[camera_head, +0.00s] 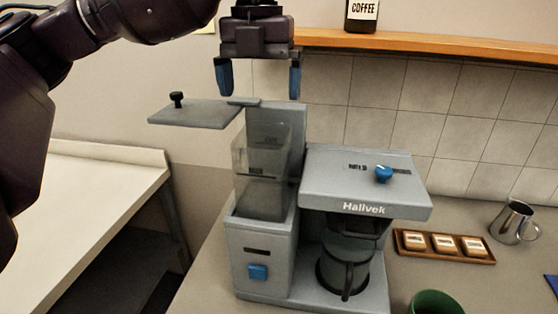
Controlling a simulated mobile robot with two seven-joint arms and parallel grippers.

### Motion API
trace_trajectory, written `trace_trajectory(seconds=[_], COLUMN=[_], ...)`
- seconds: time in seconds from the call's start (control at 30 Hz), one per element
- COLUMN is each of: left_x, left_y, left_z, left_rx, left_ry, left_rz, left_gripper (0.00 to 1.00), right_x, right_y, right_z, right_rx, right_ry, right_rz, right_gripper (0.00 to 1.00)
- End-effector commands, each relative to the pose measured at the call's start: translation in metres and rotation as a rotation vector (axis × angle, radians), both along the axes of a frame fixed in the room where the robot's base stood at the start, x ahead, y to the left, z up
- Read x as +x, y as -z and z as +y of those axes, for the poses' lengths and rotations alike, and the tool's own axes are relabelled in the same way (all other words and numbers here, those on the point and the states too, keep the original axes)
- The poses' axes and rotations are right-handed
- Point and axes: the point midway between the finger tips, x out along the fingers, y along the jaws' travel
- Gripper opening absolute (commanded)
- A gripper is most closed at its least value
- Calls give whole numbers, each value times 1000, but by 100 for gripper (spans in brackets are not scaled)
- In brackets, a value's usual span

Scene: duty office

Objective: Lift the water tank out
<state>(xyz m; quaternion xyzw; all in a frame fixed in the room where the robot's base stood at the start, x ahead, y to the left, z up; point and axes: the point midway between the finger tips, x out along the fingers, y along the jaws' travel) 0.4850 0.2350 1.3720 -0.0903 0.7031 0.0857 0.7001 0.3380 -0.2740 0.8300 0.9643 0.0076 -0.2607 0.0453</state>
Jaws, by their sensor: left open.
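The water tank (261,172) is a clear, smoky box standing upright in the left bay of the grey coffee machine (365,180). Its lower end sits inside the machine's housing, where I cannot see it. The machine's lid (196,113), with a black knob, is swung open to the left. My left gripper (259,80) is open and empty, pointing down above the tank and the machine's back wall, with its blue fingertips apart. It does not touch the tank. My right gripper is not in view.
A glass carafe (343,262) sits in the machine's right side. A wooden tray (444,246) with several small packets, a metal jug (514,222) and a green cup (436,303) stand to the right. A wooden shelf (430,44) with a coffee jar (362,14) runs behind. A pale side table (75,215) is at left.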

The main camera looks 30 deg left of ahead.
Motion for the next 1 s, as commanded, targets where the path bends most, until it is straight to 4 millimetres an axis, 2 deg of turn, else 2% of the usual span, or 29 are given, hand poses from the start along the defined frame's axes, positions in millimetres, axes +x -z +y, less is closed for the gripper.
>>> trace_trajectory(seconds=[0.17, 0.5, 0.77, 1.0], left_x=[0, 0, 0, 1], left_y=[4, 48, 64, 96], left_z=[2, 2, 2, 1], left_rx=[9, 9, 8, 8], left_ry=[-6, -5, -5, -4], left_rz=[-1, -1, 0, 1], left_gripper=[100, 100, 100, 100], right_x=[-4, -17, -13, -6], right_y=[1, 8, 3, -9], right_z=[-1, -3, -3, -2], right_rx=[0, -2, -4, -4], right_ry=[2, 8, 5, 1], right_rz=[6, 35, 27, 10], right_gripper=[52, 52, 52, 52])
